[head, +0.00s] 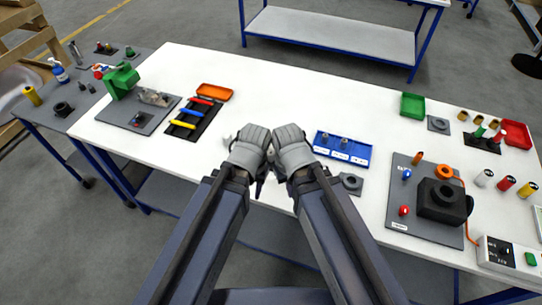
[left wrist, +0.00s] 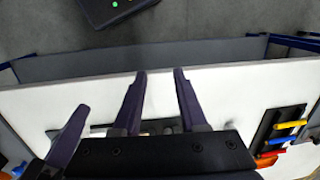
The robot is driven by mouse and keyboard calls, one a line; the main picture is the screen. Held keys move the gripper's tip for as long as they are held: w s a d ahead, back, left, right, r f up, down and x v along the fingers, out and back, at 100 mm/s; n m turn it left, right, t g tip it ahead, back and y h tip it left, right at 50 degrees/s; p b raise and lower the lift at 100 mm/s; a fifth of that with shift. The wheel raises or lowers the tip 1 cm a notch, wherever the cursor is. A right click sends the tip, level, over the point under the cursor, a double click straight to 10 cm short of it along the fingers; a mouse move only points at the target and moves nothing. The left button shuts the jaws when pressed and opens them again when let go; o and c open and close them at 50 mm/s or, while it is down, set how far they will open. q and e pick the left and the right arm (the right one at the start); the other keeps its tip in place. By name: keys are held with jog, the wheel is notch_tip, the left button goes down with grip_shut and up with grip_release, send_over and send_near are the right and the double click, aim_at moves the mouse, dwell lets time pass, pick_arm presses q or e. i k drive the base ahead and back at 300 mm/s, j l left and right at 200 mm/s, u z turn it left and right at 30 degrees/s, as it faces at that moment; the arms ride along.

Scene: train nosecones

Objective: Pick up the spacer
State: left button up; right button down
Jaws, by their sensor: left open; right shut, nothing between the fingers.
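My left gripper (head: 249,150) and right gripper (head: 293,148) are side by side over the front middle of the white table, close together in the head view. In the left wrist view the dark fingers of my left gripper (left wrist: 159,78) are apart with nothing between their tips. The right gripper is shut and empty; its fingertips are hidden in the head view. I cannot tell for sure which part is the spacer. A blue tray (head: 341,155) with small grey parts (head: 345,142) is right of the grippers. A grey part with a round hole (head: 351,183) lies in front of it.
A black fixture (head: 440,199) stands on a grey board (head: 399,222) at the right. A black rack with coloured bars (head: 193,119) and an orange tray (head: 214,92) are at the left. A green bin (head: 413,104) is at the back right. The table's back middle is clear.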

aim_at(270, 154)
jog(key=j+z, duration=0.4)
jog(key=i+j+z, duration=0.1)
jog(key=j+z, duration=0.7)
jog(key=k+l, duration=0.05)
jog(key=l, duration=0.05)
